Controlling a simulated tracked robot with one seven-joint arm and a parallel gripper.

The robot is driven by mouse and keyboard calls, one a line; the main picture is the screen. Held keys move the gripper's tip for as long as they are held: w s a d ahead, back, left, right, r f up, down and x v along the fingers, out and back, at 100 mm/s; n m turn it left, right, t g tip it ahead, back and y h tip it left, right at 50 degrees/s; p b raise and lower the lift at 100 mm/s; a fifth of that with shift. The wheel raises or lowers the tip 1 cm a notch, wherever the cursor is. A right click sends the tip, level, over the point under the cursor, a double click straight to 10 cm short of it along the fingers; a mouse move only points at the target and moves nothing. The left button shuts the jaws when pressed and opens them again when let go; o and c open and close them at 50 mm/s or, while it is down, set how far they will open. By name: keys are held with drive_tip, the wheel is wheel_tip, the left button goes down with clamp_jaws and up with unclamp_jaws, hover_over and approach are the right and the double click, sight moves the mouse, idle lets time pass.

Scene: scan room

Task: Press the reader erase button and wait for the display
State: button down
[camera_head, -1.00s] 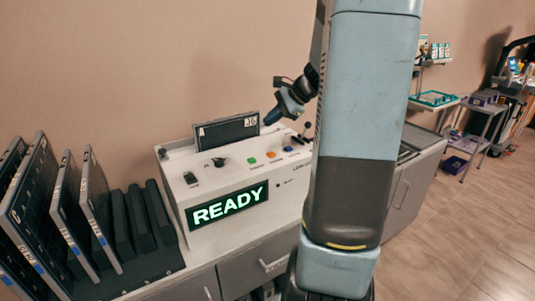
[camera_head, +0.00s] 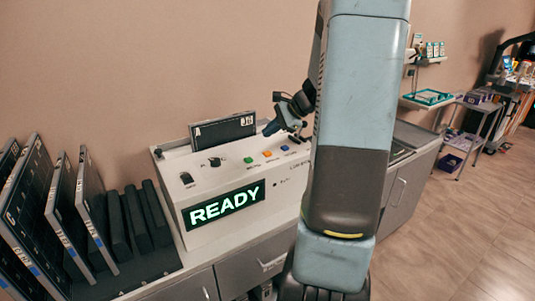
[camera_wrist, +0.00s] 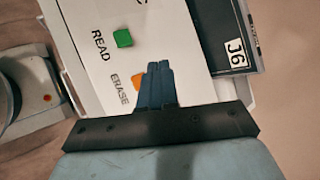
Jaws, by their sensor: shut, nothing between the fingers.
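The reader (camera_head: 215,172) is a white box whose front display (camera_head: 224,203) reads READY in green letters. Its top has a green button (camera_head: 248,160), an orange button (camera_head: 267,154) and a blue button (camera_head: 285,148). In the wrist view, the green button (camera_wrist: 122,38) is labelled READ and the orange erase button (camera_wrist: 138,83) is labelled ERASE. My gripper (camera_wrist: 159,67) is shut and empty, with its fingers partly covering the orange button. In the head view, my gripper (camera_head: 268,131) is above the back of the panel; contact with the button cannot be told.
A dark plate (camera_head: 222,131) stands in the reader's back slot. A rack of dark plates (camera_head: 62,200) is to the left on the counter. A cart (camera_head: 482,112) stands far right. The floor (camera_head: 470,225) at right is clear.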

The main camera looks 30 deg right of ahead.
sight(270, 153)
drive_tip(key=shift+f, duration=2.25)
drive_tip(key=shift+f, duration=0.1)
idle(0.3)
drive_tip(key=shift+f, duration=0.25)
drive_tip(key=shift+f, duration=0.5)
idle(0.9)
drive_tip(key=shift+r, duration=0.95)
drive_tip(key=shift+r, duration=2.5)
